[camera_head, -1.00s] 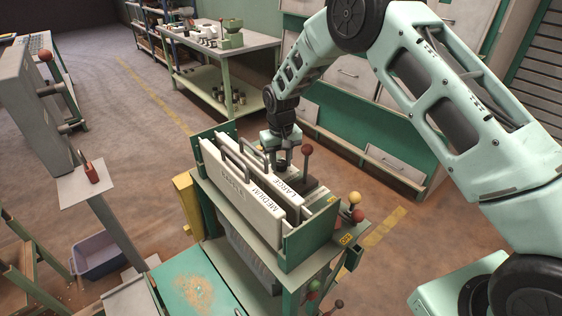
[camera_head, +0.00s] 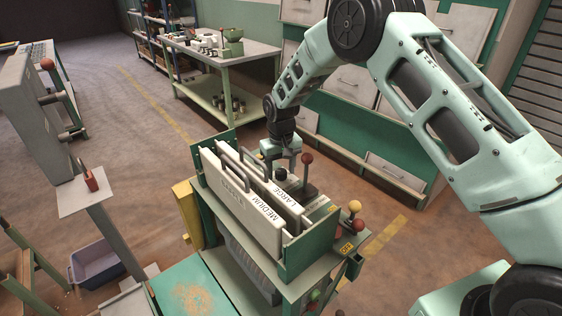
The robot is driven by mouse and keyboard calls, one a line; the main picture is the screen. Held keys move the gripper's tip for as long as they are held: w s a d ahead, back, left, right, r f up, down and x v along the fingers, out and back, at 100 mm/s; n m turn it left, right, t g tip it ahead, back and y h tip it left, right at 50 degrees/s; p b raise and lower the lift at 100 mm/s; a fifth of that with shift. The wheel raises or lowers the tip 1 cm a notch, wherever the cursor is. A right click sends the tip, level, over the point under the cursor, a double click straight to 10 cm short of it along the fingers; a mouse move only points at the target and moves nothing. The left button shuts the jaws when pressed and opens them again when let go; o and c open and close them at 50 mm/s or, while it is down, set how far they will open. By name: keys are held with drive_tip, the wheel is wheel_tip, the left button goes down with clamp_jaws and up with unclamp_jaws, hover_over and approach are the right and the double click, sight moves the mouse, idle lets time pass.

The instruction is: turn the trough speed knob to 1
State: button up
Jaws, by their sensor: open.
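My gripper (camera_head: 281,161) points down over the green hopper machine (camera_head: 312,252), behind its upright plates. Its jaws are apart. A round black knob (camera_head: 281,174) shows just below the fingertips, next to the plate marked LARGE (camera_head: 290,203). It may be the trough speed knob, but I can see no scale or number on it. I cannot tell whether the fingers touch it. A red-ball lever (camera_head: 307,160) stands close to the right of my gripper.
A plate marked MEDIUM (camera_head: 262,212) stands in front. Yellow and red ball knobs (camera_head: 356,214) are at the machine's right corner. A bench (camera_head: 222,66) stands far back.

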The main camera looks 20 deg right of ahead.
sight(281, 171)
wheel_tip(281, 171, up, 17)
drive_tip(key=b, duration=0.2)
drive_tip(key=shift+r, duration=0.2)
